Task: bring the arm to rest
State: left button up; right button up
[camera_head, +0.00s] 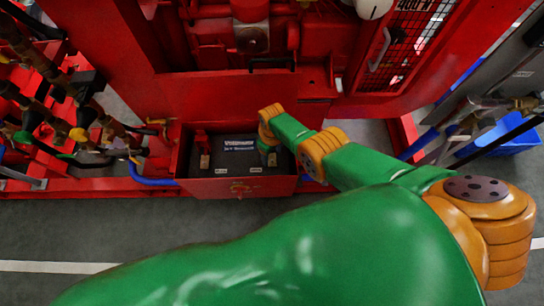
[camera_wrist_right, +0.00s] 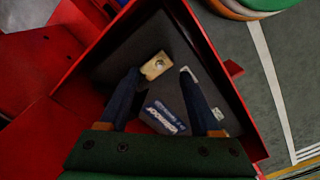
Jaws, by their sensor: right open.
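My right arm, green with orange joints, reaches from the lower right to the red battery box (camera_head: 235,187) in the head view. My right gripper (camera_head: 267,150) is over the right side of this box. In the right wrist view the gripper (camera_wrist_right: 161,74) has two dark blue fingers, spread apart with nothing held between them. A dark battery (camera_wrist_right: 130,50) with a blue and white label (camera_wrist_right: 165,117) lies below the fingers. A brass-coloured terminal block (camera_wrist_right: 155,65) is close to the left fingertip; I cannot tell whether they touch. My left gripper is out of view.
A red machine frame (camera_head: 210,95) with a mesh guard (camera_head: 405,45) stands behind the box. Pipes and hoses (camera_head: 70,100) crowd the left. A blue bin (camera_head: 500,135) is at the right. Grey floor (camera_head: 90,228) with a white line is open in front.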

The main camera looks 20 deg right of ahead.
notch_tip(320, 180, up, 4)
jog(key=p, duration=0.3)
jog(key=shift+r, duration=0.15)
jog(key=shift+f, duration=0.2)
